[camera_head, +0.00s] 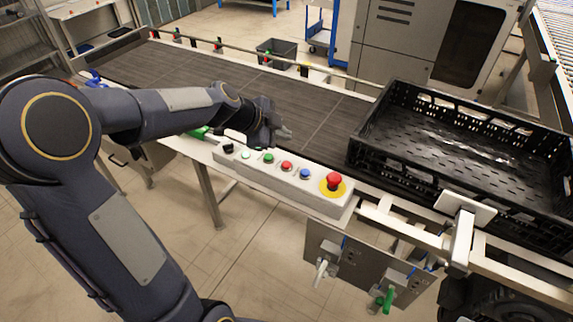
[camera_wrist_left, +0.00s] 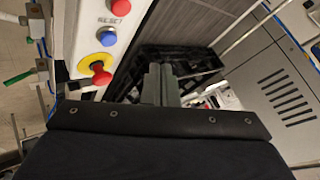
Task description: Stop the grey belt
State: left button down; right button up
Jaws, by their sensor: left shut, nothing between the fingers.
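The grey belt (camera_head: 215,82) runs across the head view from upper left to the black crate. A control box (camera_head: 268,178) stands along its near edge, with small black, white, green, red and blue buttons and a large red mushroom button (camera_head: 334,181) on a yellow disc. My left gripper (camera_head: 284,133) is shut and empty, above the belt's near edge behind the green and red buttons. In the left wrist view its fingers (camera_wrist_left: 160,84) are together, with the red mushroom button (camera_wrist_left: 101,77) and the blue button (camera_wrist_left: 107,37) to their left. My right gripper is not in view.
A black crate (camera_head: 372,152) sits at the belt's right end. A rail with small posts runs along the far side. A grey cabinet (camera_head: 392,50) stands behind. A white plate on a post (camera_head: 464,207) rises at the near right. Open floor lies in front.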

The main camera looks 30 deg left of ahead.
pick_arm(q)
jog(key=b, duration=0.4)
send_over(282, 165)
notch_tip(282, 165, down, 6)
jog(key=shift+d+f, duration=0.1)
jog(key=shift+f, duration=0.05)
jog(key=shift+f+b, duration=0.4)
jog(key=shift+b, duration=0.1)
dwell(1.4)
jog(key=shift+f+b, duration=0.4)
jog(key=shift+b, duration=0.45)
jog(key=shift+f+b, duration=0.5)
jog(key=shift+b, duration=0.3)
dwell(0.4)
dwell(0.3)
jog(key=shift+r+p, duration=0.35)
jog(key=shift+r, duration=0.55)
